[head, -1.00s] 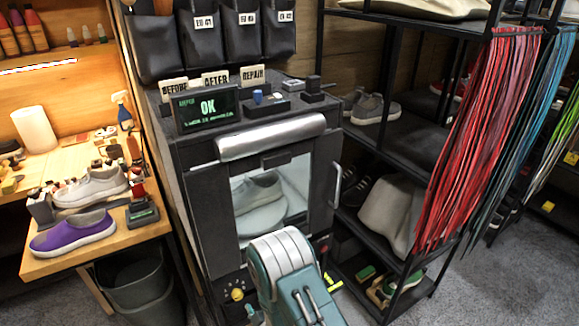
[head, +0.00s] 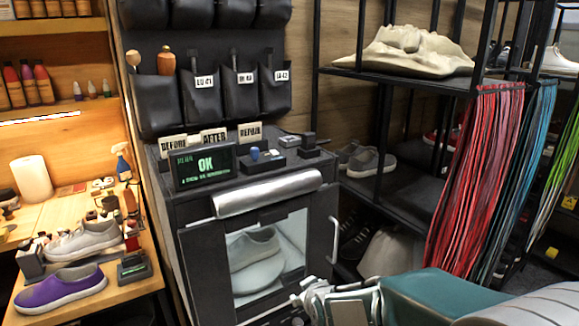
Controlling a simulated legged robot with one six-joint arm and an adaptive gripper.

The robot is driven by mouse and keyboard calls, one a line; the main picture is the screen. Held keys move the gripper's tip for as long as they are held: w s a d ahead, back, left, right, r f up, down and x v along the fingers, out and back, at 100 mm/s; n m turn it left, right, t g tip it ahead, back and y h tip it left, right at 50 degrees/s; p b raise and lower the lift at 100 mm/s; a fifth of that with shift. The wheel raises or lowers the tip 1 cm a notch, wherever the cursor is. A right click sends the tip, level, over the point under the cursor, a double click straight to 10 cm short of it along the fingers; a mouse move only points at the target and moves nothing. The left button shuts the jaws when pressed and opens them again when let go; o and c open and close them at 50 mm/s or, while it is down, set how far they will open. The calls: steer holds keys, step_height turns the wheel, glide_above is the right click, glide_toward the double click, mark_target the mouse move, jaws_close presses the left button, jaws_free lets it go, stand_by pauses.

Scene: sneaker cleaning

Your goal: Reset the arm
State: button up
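My arm rises from the bottom right of the head view, with teal and white links. Its outer end (head: 338,302), with silver parts, is low in front of the cabinet's lower right. I cannot make out the fingertips or whether they are open. The black cleaning cabinet (head: 192,262) stands in the middle with its glass door closed. A grey sneaker (head: 252,250) sits behind the glass on a round pale plate.
A wooden bench (head: 143,292) at left holds a purple shoe (head: 60,288), a white sneaker (head: 82,241) and a paper roll (head: 31,179). A black rack (head: 400,82) at right carries shoes and hanging red laces (head: 475,170). Black pouches (head: 201,96) hang above the cabinet.

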steer(key=s+d+r+m+g, duration=0.1)
steer(key=s+d+r+m, duration=0.1)
steer(key=s, duration=0.6)
steer(key=s+d+r+m+g+h, duration=0.1)
steer(key=s+d+r+m+g, duration=0.1)
steer(key=s+d+r, duration=0.3)
steer(key=s+d+r+m+g+h, duration=0.1)
steer(key=s+d+r+m, duration=0.1)
steer(key=s, duration=1)
steer(key=shift+d+r+m+g, duration=0.35)
steer(key=shift+d+r, duration=0.3)
steer(key=shift+d, duration=0.45)
